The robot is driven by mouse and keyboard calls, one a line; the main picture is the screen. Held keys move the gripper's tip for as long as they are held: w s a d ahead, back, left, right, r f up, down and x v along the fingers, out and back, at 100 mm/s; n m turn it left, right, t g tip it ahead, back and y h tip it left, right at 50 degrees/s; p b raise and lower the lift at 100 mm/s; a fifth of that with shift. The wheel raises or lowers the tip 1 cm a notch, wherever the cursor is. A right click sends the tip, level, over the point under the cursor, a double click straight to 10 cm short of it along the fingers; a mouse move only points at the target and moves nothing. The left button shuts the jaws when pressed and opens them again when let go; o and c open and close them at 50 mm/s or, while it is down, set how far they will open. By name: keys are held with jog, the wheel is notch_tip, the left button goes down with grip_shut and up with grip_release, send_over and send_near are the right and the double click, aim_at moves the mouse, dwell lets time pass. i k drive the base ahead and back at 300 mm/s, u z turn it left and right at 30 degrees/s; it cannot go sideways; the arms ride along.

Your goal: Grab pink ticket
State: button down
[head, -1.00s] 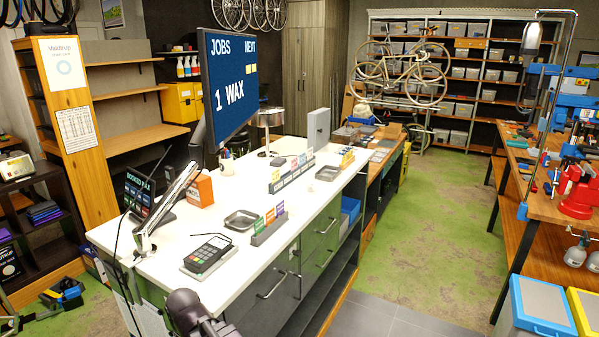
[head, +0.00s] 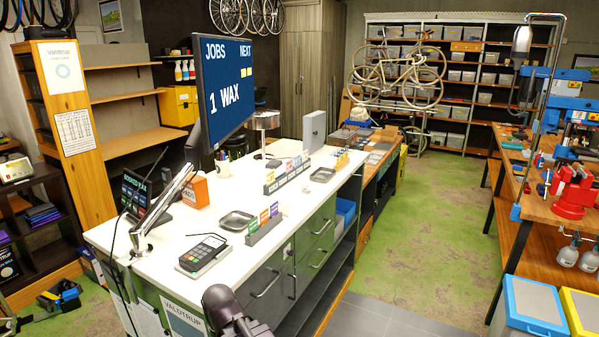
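A small dark ticket holder (head: 266,231) stands on the white counter (head: 209,218), near its front right edge. It holds a few upright coloured tickets: a green one (head: 252,226), an orange-red one (head: 263,217) and a purple-pink one (head: 274,209). A longer holder (head: 287,182) farther back has several more coloured tickets. They are too small to tell for sure which is the pink one. A dark rounded part of my arm (head: 222,301) shows at the bottom, in front of the counter. No gripper fingers are visible.
A card terminal (head: 203,251) and a metal tray (head: 237,220) lie near the front holder. A jobs screen (head: 228,85) rises over the counter's left part. Green floor (head: 430,230) is open to the right, before a workbench (head: 535,208) and lidded bins (head: 535,303).

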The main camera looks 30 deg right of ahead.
aim_at(290, 163)
jog(key=u, duration=0.2)
jog(key=k, duration=0.1)
jog(key=z, duration=2.15)
jog(key=k, duration=0.65)
jog(key=u, duration=1)
jog(key=i, duration=0.4)
jog(key=z, duration=0.1)
